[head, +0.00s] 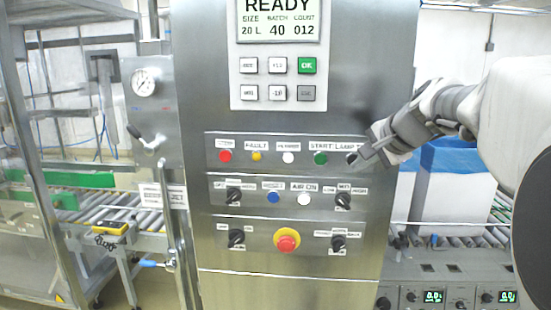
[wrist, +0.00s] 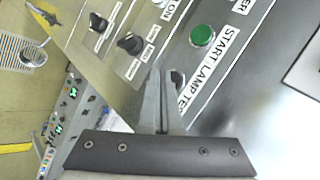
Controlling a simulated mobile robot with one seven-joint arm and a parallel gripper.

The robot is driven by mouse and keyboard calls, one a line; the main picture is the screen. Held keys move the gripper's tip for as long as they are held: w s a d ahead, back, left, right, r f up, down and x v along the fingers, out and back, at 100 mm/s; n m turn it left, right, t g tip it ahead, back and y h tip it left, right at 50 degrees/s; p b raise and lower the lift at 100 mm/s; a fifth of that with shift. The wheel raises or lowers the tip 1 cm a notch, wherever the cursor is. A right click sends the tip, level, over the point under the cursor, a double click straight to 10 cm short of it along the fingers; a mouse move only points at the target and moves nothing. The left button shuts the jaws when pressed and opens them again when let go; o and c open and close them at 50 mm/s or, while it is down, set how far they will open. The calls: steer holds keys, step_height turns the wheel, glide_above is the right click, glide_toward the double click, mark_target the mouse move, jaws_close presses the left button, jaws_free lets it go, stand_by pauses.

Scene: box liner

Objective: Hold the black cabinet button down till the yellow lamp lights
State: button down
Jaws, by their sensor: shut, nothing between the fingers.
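The black button (head: 351,158) is at the right end of the cabinet's top control row, under a label beginning "LAMP TE". In the wrist view the black button (wrist: 177,77) is partly hidden by the fingers, just right of their tips. My gripper (head: 364,155) is shut and empty, its tips at or right beside the button; I cannot tell whether they touch it or whether it is pressed. The gripper also shows in the wrist view (wrist: 161,76). The yellow lamp (head: 257,156), under the "FAULT" label, looks dull amber with no clear glow.
A green button (head: 320,158) is left of the black one. White (head: 288,158) and red (head: 225,156) lamps share the row. Black selector knobs (head: 343,199) sit below, and a red mushroom button (head: 287,240) lower down. A display (head: 278,20) reads "READY".

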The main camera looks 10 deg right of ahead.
steer(key=shift+w, duration=0.1)
steer(key=shift+w+d, duration=0.15)
steer(key=shift+w, duration=0.2)
steer(key=shift+w+d, duration=0.1)
steer(key=shift+w, duration=0.25)
stand_by(0.7)
steer(key=shift+s, duration=0.1)
stand_by(0.7)
steer(key=shift+s+a, duration=0.2)
steer(key=shift+s, duration=0.5)
